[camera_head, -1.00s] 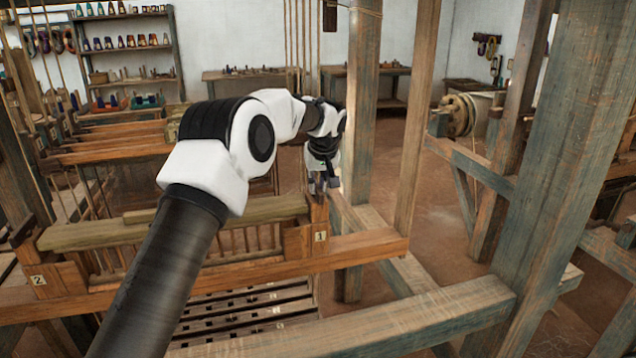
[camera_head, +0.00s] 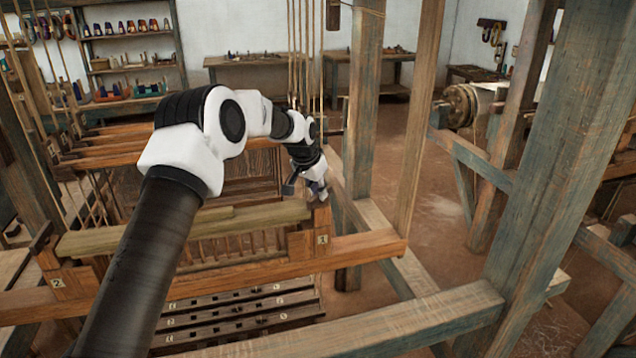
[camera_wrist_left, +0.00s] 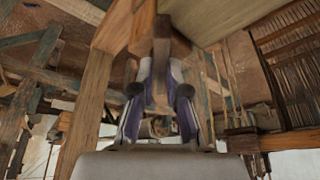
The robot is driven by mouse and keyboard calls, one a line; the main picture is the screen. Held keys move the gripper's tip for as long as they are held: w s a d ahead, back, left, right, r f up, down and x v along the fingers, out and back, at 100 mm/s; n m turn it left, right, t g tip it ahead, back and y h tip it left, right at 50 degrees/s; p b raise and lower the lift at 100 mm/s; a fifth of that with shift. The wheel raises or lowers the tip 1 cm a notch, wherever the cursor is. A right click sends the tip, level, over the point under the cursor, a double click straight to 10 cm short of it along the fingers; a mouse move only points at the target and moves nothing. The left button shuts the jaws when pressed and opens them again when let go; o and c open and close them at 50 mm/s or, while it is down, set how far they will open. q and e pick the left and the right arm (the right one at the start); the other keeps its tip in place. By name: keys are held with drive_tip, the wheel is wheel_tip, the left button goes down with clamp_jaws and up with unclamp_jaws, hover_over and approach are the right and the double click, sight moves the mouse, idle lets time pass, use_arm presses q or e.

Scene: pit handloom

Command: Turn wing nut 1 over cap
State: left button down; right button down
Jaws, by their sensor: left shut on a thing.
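My left gripper (camera_head: 303,188) is at the top of the wooden post (camera_head: 321,214) at the right end of the loom's beam, just above the plate marked 1 (camera_head: 321,240). The cap, a long pale wooden bar (camera_head: 180,230), runs left from that post. In the left wrist view the two fingers (camera_wrist_left: 160,95) close around a small dark piece (camera_wrist_left: 161,68) below the wooden post end, which I take as wing nut 1. The nut is hidden by the fingers in the head view. My right gripper is not in view.
A thick upright post (camera_head: 362,110) and a slimmer one (camera_head: 417,120) stand just right of the gripper. Cords (camera_head: 293,50) hang close behind it. The plate marked 2 (camera_head: 57,283) is at the beam's left end. Bare floor (camera_head: 440,225) lies to the right.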

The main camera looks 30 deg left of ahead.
use_arm(q)
drive_tip(key=m, duration=0.2)
drive_tip(key=m+h, duration=0.1)
drive_tip(key=shift+a+f+m+h, duration=0.1)
drive_tip(key=shift+f+m+h, duration=0.1)
drive_tip(key=shift+m+h, duration=0.15)
drive_tip(key=m+g+h+p, duration=0.1)
drive_tip(key=m, duration=0.3)
drive_tip(key=shift+m, duration=0.25)
drive_tip(key=c, duration=1.4)
unclamp_jaws()
drive_tip(key=shift+o, duration=1.1)
drive_tip(key=shift+w, duration=0.2)
drive_tip(key=shift+w+f, duration=0.15)
drive_tip(key=shift+w, duration=0.1)
drive_tip(key=v, duration=1.2)
drive_tip(key=shift+w, duration=0.15)
